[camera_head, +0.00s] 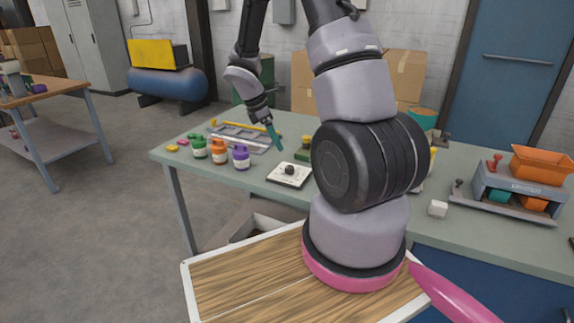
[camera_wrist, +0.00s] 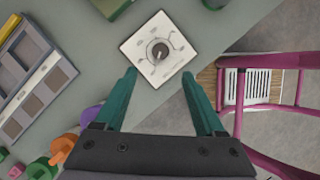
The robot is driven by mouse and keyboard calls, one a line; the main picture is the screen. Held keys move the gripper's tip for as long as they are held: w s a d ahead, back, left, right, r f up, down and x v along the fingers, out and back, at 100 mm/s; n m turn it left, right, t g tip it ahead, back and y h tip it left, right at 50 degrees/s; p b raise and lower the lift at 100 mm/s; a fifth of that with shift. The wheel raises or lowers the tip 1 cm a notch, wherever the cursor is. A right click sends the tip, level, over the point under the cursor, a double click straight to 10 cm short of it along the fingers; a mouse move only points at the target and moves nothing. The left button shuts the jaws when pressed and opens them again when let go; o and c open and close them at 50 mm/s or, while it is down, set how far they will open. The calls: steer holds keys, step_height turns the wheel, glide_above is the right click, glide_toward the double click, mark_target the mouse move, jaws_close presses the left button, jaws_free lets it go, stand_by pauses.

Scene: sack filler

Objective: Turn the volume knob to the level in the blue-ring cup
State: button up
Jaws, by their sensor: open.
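The volume knob (camera_head: 290,170) is a dark round knob on a square white plate (camera_head: 283,180) lying on the green-grey bench. In the wrist view the knob (camera_wrist: 160,51) sits mid-plate with printed marks around it on the white plate (camera_wrist: 137,47). A light line shows on the knob, but I cannot read its setting. My gripper (camera_head: 277,140) has teal fingers and is above and behind the plate. In the wrist view my gripper (camera_wrist: 158,77) is open and empty, its fingertips apart, with the knob beyond the gap. I cannot make out a blue-ring cup.
Green (camera_head: 198,147), orange (camera_head: 219,152) and purple (camera_head: 240,157) bottles stand left of the plate. A grey tray (camera_head: 243,133) lies behind them. My arm hides the bench's middle.

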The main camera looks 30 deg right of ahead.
mark_target(289, 167)
steer(key=x, duration=1.1)
jaws_close()
steer(key=shift+d, duration=0.1)
steer(key=m+g, duration=0.1)
steer(key=m, duration=0.4)
steer(key=shift+w+g+y, duration=0.25)
steer(key=shift+g+y, duration=0.15)
steer(key=m+g+y, duration=0.1)
steer(key=m, duration=0.3)
steer(key=shift+w+d, duration=0.1)
stand_by(0.3)
